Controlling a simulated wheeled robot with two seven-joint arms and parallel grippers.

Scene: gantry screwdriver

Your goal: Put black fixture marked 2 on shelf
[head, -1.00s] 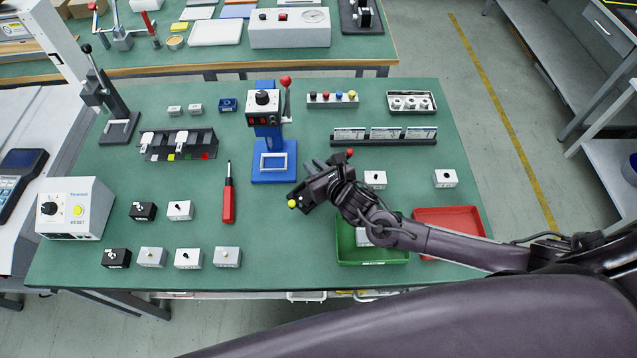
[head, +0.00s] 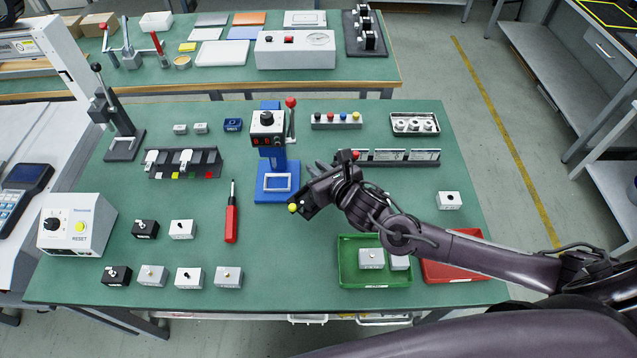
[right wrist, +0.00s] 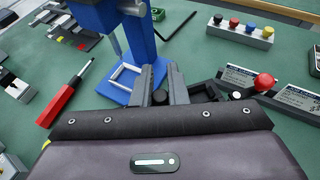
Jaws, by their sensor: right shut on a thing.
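My right gripper (head: 318,172) is over the green table, just right of the blue press. In the right wrist view, its two grey fingers (right wrist: 163,82) are close together on a small dark thing (right wrist: 160,97). Most of that thing is hidden, and I cannot read a mark on it. Two black fixtures, one (head: 145,229) behind the other (head: 116,275), stand at the table's left front, apart from my gripper. Their marks are too small to read. I cannot tell which thing is the shelf. My left gripper is not in view.
The blue press (head: 277,184) stands near my gripper, with a red screwdriver (head: 232,220) to its left. A green tray (head: 347,275) holding grey fixtures and a red tray (head: 440,270) lie below my arm. A black stand (head: 352,47) is on the back table.

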